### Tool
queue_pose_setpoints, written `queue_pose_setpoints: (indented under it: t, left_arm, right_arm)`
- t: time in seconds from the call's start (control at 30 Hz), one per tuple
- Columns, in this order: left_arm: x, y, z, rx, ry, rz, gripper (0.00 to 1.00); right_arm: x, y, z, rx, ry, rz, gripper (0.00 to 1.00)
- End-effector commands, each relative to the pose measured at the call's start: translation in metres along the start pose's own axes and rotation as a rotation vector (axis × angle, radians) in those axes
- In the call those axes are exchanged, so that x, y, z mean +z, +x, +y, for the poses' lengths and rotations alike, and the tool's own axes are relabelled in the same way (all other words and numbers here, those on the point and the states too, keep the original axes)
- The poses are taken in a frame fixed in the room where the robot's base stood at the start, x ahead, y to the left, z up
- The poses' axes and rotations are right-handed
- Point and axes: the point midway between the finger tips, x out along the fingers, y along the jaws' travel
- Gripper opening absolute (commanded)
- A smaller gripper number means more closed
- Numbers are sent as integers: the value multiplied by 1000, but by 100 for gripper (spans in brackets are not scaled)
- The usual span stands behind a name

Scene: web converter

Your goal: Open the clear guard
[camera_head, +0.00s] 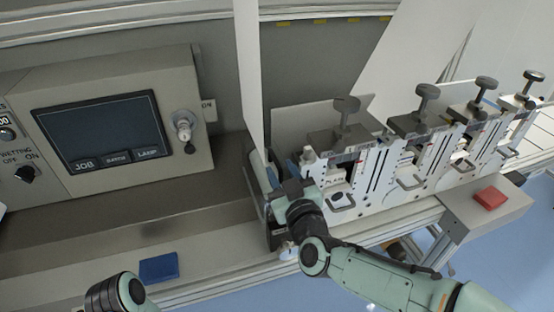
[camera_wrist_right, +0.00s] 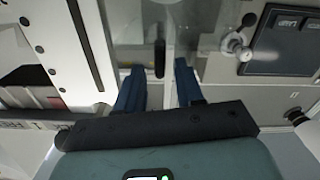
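A pale, thin upright panel, which looks like the clear guard (camera_head: 250,75), stands between the control box and the row of white stations in the head view. How far it is open cannot be told. My right gripper (camera_head: 272,176) is low beside its bottom end. In the right wrist view its two blue fingers (camera_wrist_right: 158,88) are apart. A dark upright bar, like a handle (camera_wrist_right: 159,58), shows between and beyond the fingertips, with a see-through surface around it. I cannot tell whether the fingers touch it. The left arm shows at the bottom left; its fingers are out of frame.
A control box with a dark screen (camera_head: 100,132) and a knob (camera_head: 184,124) stands at the left. White stations with dark clamp knobs (camera_head: 427,92) line the right.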

Motion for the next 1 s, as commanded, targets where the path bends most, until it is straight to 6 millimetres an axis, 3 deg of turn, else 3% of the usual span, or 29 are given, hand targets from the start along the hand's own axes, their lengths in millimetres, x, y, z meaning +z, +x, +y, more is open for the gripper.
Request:
queue_pose_setpoints:
  t: [0.1,0.23,0.6,0.73,1.0]
  left_arm:
    - [-2,-6,3,1,1,3,43]
    - [-2,-9,4,1,2,5,43]
    - [-2,-9,4,2,2,5,43]
    - [-2,-9,4,2,2,5,43]
    - [-2,-10,4,2,2,5,43]
  right_arm:
    - [-1,20,0,-1,-2,-1,37]
    - [-1,32,1,1,0,0,37]
    - [0,38,0,0,0,0,37]
    - [0,37,0,1,0,0,0]
    - [0,38,2,3,-5,1,0]
